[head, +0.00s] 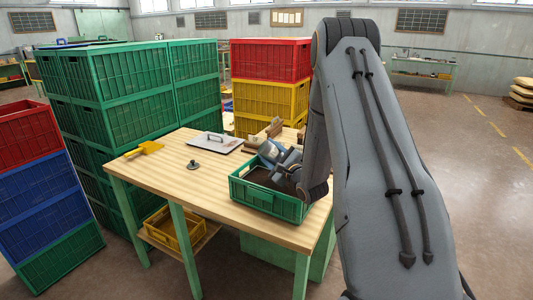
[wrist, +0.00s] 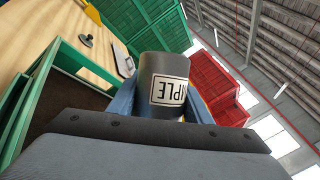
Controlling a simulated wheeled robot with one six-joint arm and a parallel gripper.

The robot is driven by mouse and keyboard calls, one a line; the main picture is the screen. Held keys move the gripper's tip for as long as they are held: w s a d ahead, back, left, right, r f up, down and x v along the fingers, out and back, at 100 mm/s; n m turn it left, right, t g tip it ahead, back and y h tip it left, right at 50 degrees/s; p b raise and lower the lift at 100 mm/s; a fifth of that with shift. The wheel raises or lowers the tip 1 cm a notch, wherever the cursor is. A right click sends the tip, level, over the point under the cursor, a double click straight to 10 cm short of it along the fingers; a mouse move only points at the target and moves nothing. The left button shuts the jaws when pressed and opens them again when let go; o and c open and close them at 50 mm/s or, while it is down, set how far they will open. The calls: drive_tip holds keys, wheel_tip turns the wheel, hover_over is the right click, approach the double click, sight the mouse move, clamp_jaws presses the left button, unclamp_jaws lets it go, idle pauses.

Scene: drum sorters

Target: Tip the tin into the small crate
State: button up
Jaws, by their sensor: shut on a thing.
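My gripper (head: 278,158) is above the small green crate (head: 265,201), at its back part. Its blue fingers (wrist: 160,105) are shut around a dark grey tin (wrist: 163,68) with a pale label. In the wrist view the label letters are upside down, and the tin leans over against the room. The tin is small and partly covered by the gripper in the head view. The crate's rim and dark brown inside also show at the left of the wrist view (wrist: 74,56). I cannot see whether anything is coming out of the tin.
The wooden table (head: 165,180) also bears a yellow scoop (head: 146,149), a dark knobbed disc (head: 193,165) and a grey plate with a handle (head: 214,142). Stacked green crates (head: 130,90), red and yellow crates (head: 270,60) stand behind. The table's front left is clear.

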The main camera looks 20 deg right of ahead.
drive_tip(key=shift+r, duration=0.1)
drive_tip(key=shift+s+r+p, duration=0.1)
drive_tip(key=shift+r+p, duration=0.8)
wheel_tip(320, 180, down, 2)
drive_tip(key=shift+f+b, duration=0.15)
drive_tip(key=shift+b, duration=0.45)
